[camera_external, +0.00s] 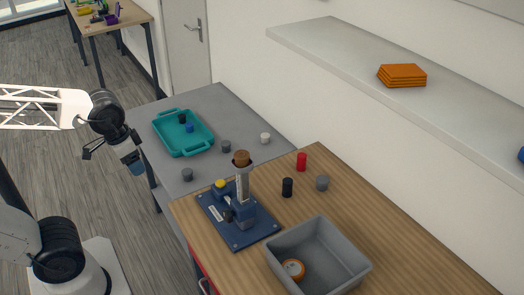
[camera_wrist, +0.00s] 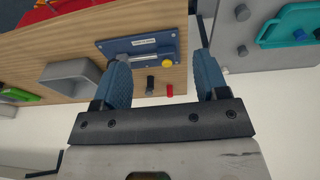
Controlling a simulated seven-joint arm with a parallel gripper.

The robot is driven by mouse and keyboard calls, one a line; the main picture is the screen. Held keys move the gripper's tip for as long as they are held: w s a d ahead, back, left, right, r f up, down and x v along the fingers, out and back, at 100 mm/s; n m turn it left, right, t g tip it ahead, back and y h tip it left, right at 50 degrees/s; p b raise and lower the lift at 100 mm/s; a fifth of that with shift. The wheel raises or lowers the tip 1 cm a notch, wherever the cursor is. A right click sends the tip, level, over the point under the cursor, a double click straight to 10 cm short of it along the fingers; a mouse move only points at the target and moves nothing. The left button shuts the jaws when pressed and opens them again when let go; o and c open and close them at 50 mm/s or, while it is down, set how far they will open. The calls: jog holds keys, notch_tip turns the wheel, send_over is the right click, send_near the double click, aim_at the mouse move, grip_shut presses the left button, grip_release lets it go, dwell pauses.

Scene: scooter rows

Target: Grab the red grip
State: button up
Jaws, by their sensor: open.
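The red grip (camera_external: 301,162) is a small red cylinder standing on the wooden tabletop, near its far edge by the wall. It also shows in the wrist view as a small red piece (camera_wrist: 170,90), between my fingers in the picture but well away from them. My gripper (camera_external: 137,168) is at the left in the external view, in the air left of the grey table and far from the red grip. Its two blue fingers (camera_wrist: 162,56) are spread apart with nothing between them.
A black cylinder (camera_external: 287,187) and a grey one (camera_external: 322,183) stand near the red grip. A blue fixture (camera_external: 240,220) with an upright post and a grey bin (camera_external: 318,258) share the wooden table. A teal tray (camera_external: 184,150) sits on the grey table. A shelf (camera_external: 400,85) overhangs the wall side.

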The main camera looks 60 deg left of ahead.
jog(key=w+d+n+g+h, duration=0.1)
jog(key=w+n+h, duration=0.15)
jog(key=w, duration=0.55)
jog(key=w+d+n+g+h, duration=0.1)
jog(key=w+d+n, duration=0.15)
jog(key=w, duration=0.45)
jog(key=n+t+h, duration=0.3)
jog(key=n+h, duration=0.6)
jog(key=n, duration=0.7)
send_near(301, 162)
jog(key=shift+w+d+f, duration=0.15)
jog(key=shift+w+f, duration=0.4)
jog(key=shift+w+d+f, duration=0.2)
jog(key=shift+w+f, duration=0.3)
jog(key=shift+w, duration=0.05)
jog(key=shift+x, duration=1.3)
jog(key=shift+s, duration=0.1)
